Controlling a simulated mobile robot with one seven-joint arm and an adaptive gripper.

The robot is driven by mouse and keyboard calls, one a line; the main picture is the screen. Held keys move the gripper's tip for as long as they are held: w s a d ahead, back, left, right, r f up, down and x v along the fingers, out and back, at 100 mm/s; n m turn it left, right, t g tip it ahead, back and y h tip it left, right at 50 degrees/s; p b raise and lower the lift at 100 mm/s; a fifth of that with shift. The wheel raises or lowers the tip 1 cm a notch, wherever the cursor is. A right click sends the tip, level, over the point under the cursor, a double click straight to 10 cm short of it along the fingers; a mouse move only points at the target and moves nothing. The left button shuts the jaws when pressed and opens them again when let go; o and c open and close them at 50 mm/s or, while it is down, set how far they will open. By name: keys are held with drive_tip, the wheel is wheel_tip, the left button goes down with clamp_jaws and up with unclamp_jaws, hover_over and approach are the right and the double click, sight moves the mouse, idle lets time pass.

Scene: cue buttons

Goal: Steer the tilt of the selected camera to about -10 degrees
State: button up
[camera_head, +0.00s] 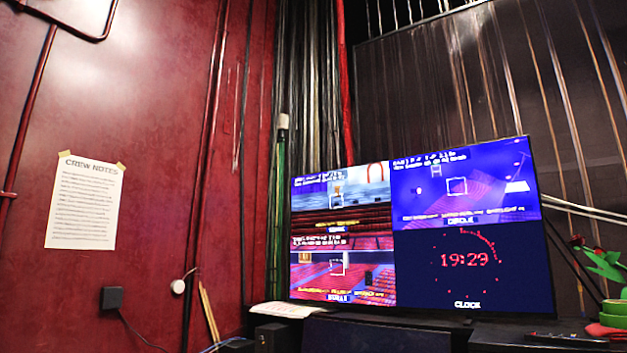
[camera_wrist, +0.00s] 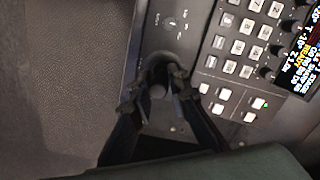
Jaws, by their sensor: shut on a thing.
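In the wrist view my gripper (camera_wrist: 155,92) is over a dark control panel (camera_wrist: 150,22), its fingers closed around a small dark stick or knob (camera_wrist: 157,90). The fingers cover much of it, so its tilt is unclear. A small display (camera_wrist: 300,60) at the right edge carries coloured text, cut off and turned; one line looks like "T -10°", but I cannot read it surely. In the head view a monitor (camera_head: 420,228) shows several panes: camera pictures with small overlay text, and a clock reading 19:29. My gripper is not in the head view.
Dark knobs (camera_wrist: 265,71) sit beside the display. A grey textured surface (camera_wrist: 70,60) is left of the panel. Crew notes (camera_head: 86,203) hang on the red wall.

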drive_tip(key=shift+s, duration=0.1)
drive_tip(key=o, duration=0.5)
drive_tip(key=shift+o, duration=0.2)
drive_tip(key=shift+r+p, duration=2.85)
drive_tip(key=shift+r, duration=0.95)
